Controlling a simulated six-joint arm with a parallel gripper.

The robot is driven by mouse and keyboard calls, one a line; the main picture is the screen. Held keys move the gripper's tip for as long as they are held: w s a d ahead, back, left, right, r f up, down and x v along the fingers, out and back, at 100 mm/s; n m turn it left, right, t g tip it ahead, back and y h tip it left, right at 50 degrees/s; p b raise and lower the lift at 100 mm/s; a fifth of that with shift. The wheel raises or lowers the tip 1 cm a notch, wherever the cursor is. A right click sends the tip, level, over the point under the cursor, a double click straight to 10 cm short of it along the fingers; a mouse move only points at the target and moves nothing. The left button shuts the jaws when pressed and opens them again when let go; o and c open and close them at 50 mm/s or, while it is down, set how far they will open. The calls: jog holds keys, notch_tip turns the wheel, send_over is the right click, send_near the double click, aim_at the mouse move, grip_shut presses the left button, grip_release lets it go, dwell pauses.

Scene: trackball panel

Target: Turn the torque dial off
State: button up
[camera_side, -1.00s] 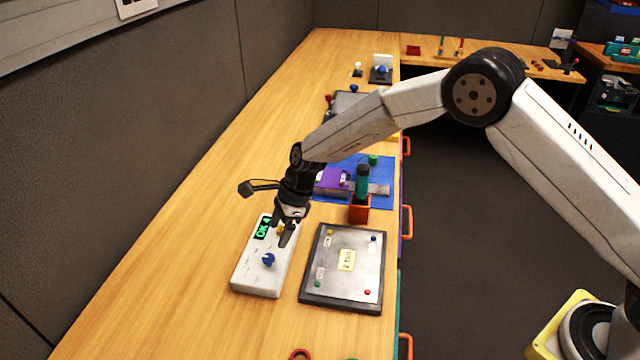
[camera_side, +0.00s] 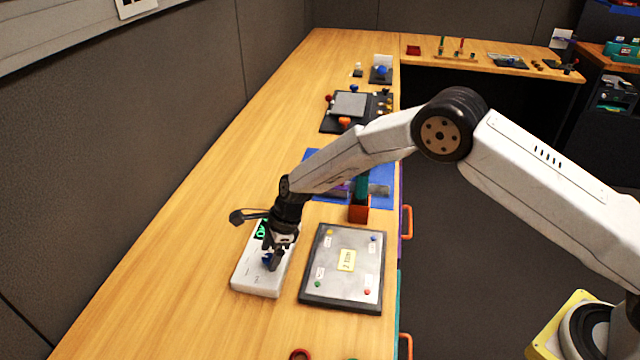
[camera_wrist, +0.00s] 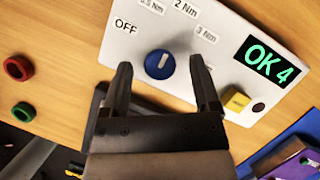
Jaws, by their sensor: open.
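The white panel (camera_side: 246,276) lies on the bench in the side view. In the wrist view the panel (camera_wrist: 225,50) carries a blue dial (camera_wrist: 160,64) with a white pointer line, printed marks OFF, 0.5 Nm, 2 Nm and 3 Nm around it, and a green "OK 4" display (camera_wrist: 271,62). The pointer line stands roughly upright in the picture, away from OFF. My gripper (camera_wrist: 162,80) is open, with its fingertips on either side of the dial's near edge; whether they touch it I cannot tell. In the side view my gripper (camera_side: 270,264) partly hides the dial.
A yellow block-shaped knob (camera_wrist: 236,100) sits on the panel to the right of my gripper. The bench is clear to the left.

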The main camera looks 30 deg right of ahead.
grip_shut()
jog(key=shift+n, duration=0.4)
jog(key=n+g, duration=0.1)
jog(key=n, duration=0.2)
jog(key=shift+w+d+g, duration=0.1)
jog(key=shift+w+g, duration=0.05)
jog(key=shift+g, duration=0.15)
jog(key=n+g, duration=0.1)
jog(key=n, duration=0.2)
jog(key=shift+w+n, duration=0.1)
jog(key=shift+n, duration=0.3)
jog(key=n+g+h, duration=0.1)
jog(key=n, duration=0.2)
jog(key=n+g+h, duration=0.1)
jog(key=n, duration=0.2)
jog(key=shift+w, duration=0.1)
jog(key=shift+n, duration=0.6)
